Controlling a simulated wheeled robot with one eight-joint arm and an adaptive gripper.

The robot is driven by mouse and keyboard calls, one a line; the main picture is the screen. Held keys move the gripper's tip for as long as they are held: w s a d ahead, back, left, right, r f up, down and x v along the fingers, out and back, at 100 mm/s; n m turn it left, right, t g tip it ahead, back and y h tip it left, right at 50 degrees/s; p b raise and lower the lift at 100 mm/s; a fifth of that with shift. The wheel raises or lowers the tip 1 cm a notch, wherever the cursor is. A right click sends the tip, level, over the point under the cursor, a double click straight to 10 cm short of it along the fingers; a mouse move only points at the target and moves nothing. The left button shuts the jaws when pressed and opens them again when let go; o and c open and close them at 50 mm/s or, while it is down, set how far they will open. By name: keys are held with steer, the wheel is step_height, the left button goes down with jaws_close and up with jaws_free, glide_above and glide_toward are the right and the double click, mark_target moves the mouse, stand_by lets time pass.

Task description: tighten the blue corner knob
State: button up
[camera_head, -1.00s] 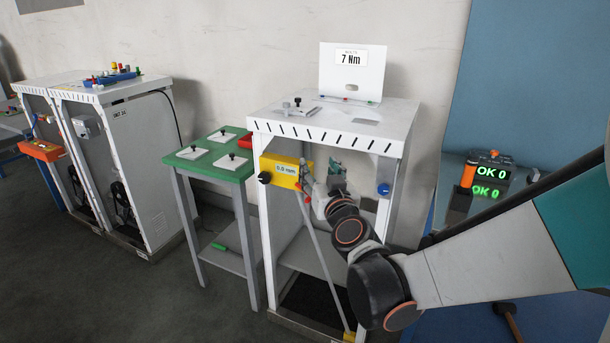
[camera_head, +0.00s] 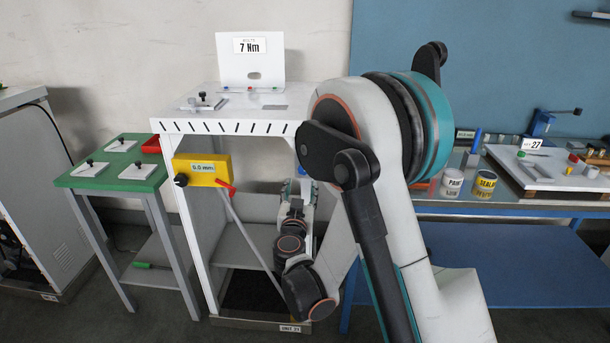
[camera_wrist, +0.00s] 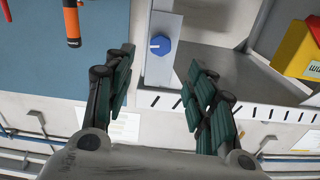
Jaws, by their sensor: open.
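The blue corner knob (camera_wrist: 160,45) is round, with a lighter pointer mark, on a white post (camera_wrist: 160,72) in the wrist view. In the head view, a little of the blue knob (camera_head: 302,171) shows at the right post of the white dispenser frame (camera_head: 240,126); my arm hides much of that corner. My gripper (camera_wrist: 160,65) is open and empty. Its two fingers stand apart on either side of the knob in the picture, and I see no contact. How far the knob is in depth I cannot tell. In the head view my gripper (camera_head: 294,187) is inside the frame's opening.
A yellow box (camera_head: 201,170) reading 0.0 mm with a black knob is on the frame's left post, with a red-handled rod beside it. A 7 Nm sign (camera_head: 250,46) stands on top. A green table (camera_head: 110,176) is left; a blue bench (camera_head: 540,203) with cans is right.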

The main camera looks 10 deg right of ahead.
mark_target(303, 170)
steer(key=b+x, duration=0.2)
steer(key=x, duration=0.8)
steer(key=shift+w, duration=0.25)
steer(key=shift+c, duration=0.6)
steer(key=c, duration=1)
